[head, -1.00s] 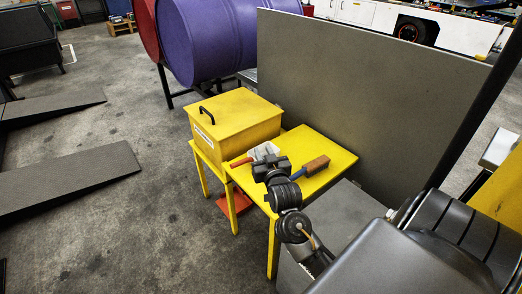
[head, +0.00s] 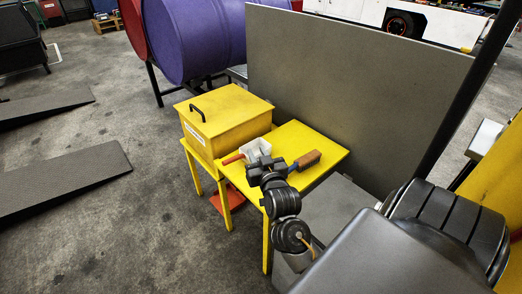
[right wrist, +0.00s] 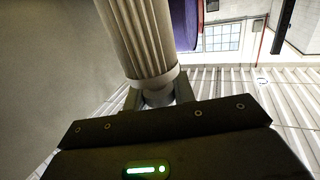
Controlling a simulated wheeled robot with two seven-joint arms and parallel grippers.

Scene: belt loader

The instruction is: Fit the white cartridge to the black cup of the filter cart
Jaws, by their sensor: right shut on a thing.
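In the right wrist view my right gripper (right wrist: 156,95) is shut on the lower end of the white cartridge (right wrist: 142,35). The cartridge is a pleated cylinder with a smooth white end band, and its far end runs out of the picture. In the head view my right gripper (head: 266,169) is over the near part of the yellow table. I cannot make out the black cup or the filter cart in either view. My left gripper is not in view.
A tall grey panel (head: 360,90) stands behind. Open floor lies left, with dark ramps (head: 70,175).

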